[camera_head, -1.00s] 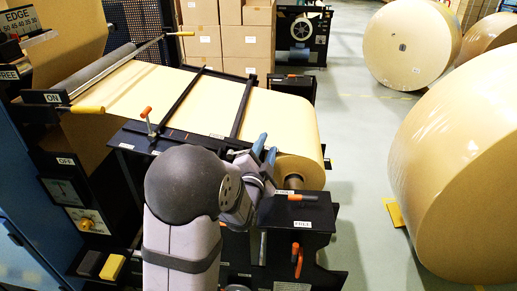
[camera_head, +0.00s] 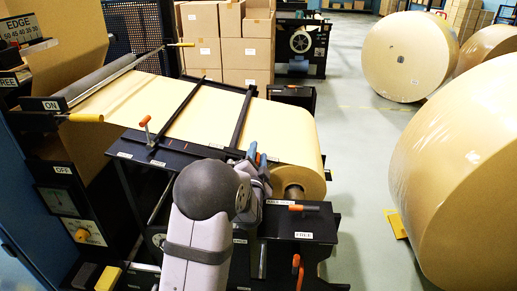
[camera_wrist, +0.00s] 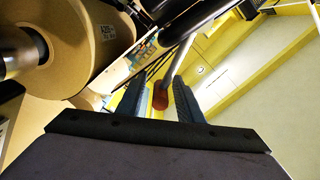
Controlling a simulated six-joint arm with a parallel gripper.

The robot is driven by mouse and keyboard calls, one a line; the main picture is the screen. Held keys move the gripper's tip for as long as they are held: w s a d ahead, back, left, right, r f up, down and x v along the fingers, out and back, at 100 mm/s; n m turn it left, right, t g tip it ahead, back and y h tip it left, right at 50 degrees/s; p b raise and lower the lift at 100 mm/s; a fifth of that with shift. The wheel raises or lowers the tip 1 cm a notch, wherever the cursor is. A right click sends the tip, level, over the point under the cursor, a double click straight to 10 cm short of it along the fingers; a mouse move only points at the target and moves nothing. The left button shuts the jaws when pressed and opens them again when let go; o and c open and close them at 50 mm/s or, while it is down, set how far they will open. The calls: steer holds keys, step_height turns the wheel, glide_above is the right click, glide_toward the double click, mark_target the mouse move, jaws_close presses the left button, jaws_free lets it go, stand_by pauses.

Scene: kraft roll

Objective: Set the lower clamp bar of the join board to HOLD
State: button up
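The join board carries two dark clamp bars across the kraft web. One clamp bar (camera_head: 178,110) has an upright red-tipped lever (camera_head: 146,126) at its near end. The other clamp bar (camera_head: 242,122), nearer the roll, ends close to my gripper (camera_head: 256,156). An orange-red lever knob shows between my blue fingers; in the wrist view this knob (camera_wrist: 160,96) sits between the two fingertips, with gaps on both sides. My gripper is open around it. I cannot tell which bar the task calls lower. My arm hides part of the board's near edge and its labels.
The kraft roll (camera_head: 295,172) is just right of my gripper. A dark box (camera_head: 300,222) labelled FREE, with orange handles, stands near right. A yellow-handled ON roller (camera_head: 85,117) is at left. Large rolls (camera_head: 470,165) stand across the clear floor.

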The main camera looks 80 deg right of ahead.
steer(key=shift+d, duration=1.25)
jaws_close()
steer(key=shift+r, duration=0.1)
steer(key=shift+w+r+n+b, duration=1)
steer(key=shift+w+n+b, duration=0.35)
steer(key=shift+n, duration=0.75)
steer(key=shift+w+r+n+b, duration=1.15)
steer(key=shift+w+n, duration=0.3)
steer(key=shift+n, duration=0.65)
steer(key=shift+w+r+n+b, duration=0.9)
steer(key=shift+w+n+b, duration=0.5)
steer(key=shift+n, duration=0.7)
steer(key=shift+w, duration=0.1)
